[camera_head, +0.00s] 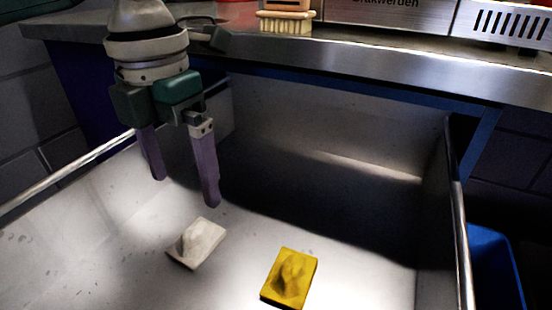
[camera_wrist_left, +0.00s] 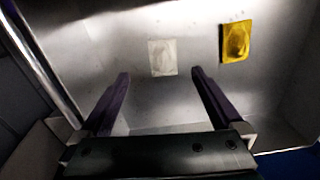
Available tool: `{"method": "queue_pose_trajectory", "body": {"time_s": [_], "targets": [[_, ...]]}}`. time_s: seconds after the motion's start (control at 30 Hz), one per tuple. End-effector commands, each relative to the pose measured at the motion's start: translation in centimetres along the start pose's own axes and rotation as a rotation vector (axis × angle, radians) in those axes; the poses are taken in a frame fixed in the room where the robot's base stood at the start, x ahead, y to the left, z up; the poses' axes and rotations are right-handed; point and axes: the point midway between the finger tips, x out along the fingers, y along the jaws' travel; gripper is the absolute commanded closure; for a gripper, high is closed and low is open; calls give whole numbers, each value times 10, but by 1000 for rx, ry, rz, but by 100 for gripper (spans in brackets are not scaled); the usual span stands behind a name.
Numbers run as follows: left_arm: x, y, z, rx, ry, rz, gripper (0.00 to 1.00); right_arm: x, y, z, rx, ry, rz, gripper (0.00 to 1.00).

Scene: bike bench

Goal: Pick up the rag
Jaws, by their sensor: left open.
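Two crumpled cloth pieces lie on the floor of a metal basin. A whitish rag (camera_head: 196,243) is on the left and a yellow rag (camera_head: 289,277) is to its right, nearer the bottom edge. My left gripper (camera_head: 183,192) is open and empty, pointing down, above and behind the whitish rag and apart from it. In the left wrist view, the whitish rag (camera_wrist_left: 163,57) shows beyond the gap between the purple fingers (camera_wrist_left: 160,75), and the yellow rag (camera_wrist_left: 236,41) is to the right. My right gripper is not in view.
The metal basin (camera_head: 330,125) has upright walls and raised rails at left and right. A bench (camera_head: 400,62) runs along the back with a wooden brush (camera_head: 285,15) and metal boxes (camera_head: 395,14). A blue container (camera_head: 492,265) stands right, outside the basin.

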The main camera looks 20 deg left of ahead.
Motion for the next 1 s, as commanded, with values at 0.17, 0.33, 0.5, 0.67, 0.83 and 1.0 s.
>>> {"method": "queue_pose_trajectory", "body": {"time_s": [0.17, 0.33, 0.5, 0.67, 0.83, 1.0], "targets": [[31, -1, -1, -2, 4, 0, 0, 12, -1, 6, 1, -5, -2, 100], [45, -1, -2, -1, 1, 0, 0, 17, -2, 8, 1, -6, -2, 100], [71, -5, -7, -1, 2, 0, 0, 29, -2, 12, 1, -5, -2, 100], [89, -5, -7, -1, 1, 0, 0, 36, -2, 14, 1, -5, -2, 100], [88, -4, -6, -1, -1, 1, 0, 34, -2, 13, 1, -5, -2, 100], [88, -4, -6, -1, -1, 1, 15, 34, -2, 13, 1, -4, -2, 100]]}}
